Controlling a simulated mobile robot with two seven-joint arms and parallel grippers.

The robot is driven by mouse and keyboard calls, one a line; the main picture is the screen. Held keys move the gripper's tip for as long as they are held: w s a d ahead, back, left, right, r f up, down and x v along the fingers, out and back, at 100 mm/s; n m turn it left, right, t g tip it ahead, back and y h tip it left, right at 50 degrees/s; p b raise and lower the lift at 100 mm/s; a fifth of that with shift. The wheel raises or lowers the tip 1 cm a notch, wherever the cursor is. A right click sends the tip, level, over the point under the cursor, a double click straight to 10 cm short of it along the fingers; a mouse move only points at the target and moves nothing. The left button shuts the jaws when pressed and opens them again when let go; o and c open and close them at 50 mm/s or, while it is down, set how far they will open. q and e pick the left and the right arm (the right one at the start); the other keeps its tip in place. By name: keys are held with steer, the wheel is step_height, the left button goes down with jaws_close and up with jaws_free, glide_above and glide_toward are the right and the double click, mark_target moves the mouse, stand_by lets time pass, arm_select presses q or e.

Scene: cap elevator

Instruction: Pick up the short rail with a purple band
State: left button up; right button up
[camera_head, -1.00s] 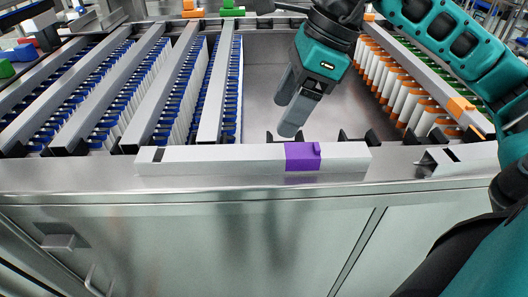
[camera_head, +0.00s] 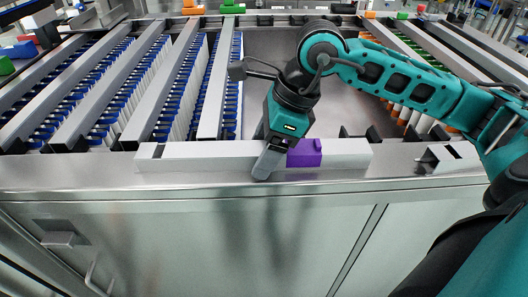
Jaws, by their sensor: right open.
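The short rail (camera_head: 205,157) is a pale grey bar lying level along the front ledge of the steel machine. Its purple band (camera_head: 304,153) is right of the rail's middle. My right gripper (camera_head: 268,160) is open and points down at the rail, just left of the purple band. One finger shows in front of the rail's near side; the other finger is mostly hidden behind the gripper and rail. I cannot tell whether the fingers touch the rail. The left gripper is not in view.
Long rails with blue parts (camera_head: 175,90) fill the left of the machine. Rails with orange parts are at the right, partly behind my right arm. Black brackets (camera_head: 374,134) stand behind the short rail. A small metal bracket (camera_head: 447,158) sits on the ledge at right.

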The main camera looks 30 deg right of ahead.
steer(key=shift+c, duration=0.4)
steer(key=c, duration=1.3)
steer(key=shift+o, duration=0.2)
steer(key=shift+r, duration=0.2)
step_height(320, 180, up, 20)
steer(key=p, duration=0.3)
steer(key=shift+f, duration=0.15)
